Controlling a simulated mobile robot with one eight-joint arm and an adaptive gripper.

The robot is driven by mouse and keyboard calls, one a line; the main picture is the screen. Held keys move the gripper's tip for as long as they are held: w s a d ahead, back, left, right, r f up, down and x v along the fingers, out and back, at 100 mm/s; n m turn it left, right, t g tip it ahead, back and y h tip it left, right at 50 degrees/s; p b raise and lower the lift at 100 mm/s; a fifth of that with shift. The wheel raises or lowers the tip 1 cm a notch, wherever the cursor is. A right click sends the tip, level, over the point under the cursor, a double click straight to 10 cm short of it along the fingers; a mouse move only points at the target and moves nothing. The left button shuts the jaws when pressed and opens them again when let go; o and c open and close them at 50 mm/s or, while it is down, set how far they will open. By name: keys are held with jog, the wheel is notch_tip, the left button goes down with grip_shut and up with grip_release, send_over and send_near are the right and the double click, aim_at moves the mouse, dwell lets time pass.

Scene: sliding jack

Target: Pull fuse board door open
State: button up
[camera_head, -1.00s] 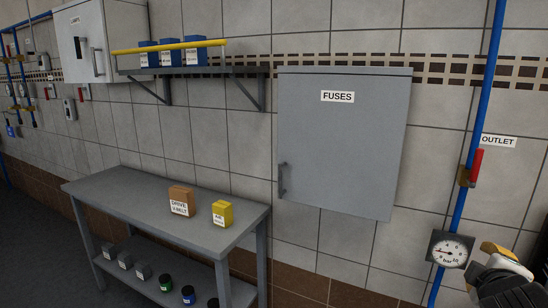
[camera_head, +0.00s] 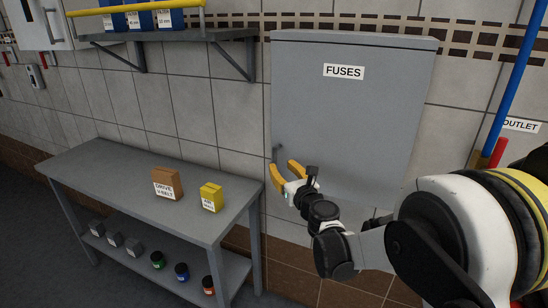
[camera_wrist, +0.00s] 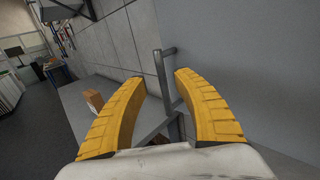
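The grey fuse board door (camera_head: 355,120), labelled FUSES, is flat and looks shut on the wall in the head view. Its handle (camera_head: 277,153) is at the lower left of the door, partly hidden by my gripper. My gripper (camera_head: 281,166) is at the handle, its yellow fingers apart. In the wrist view my gripper (camera_wrist: 164,78) is open, and the grey bar handle (camera_wrist: 161,72) shows between the two fingers. No finger is seen closed on it; whether one touches it I cannot tell.
A grey table (camera_head: 105,165) with a brown box (camera_head: 167,182) and a yellow box (camera_head: 211,196) stands left of the board, close to my gripper. A shelf (camera_head: 180,38) is above it. A blue pipe (camera_head: 512,85) runs at the right.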

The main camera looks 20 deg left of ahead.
aim_at(276, 158)
jog(key=b+x, duration=0.1)
jog(key=x, duration=0.6)
jog(key=shift+d, duration=0.1)
jog(key=shift+c, duration=0.4)
grip_shut()
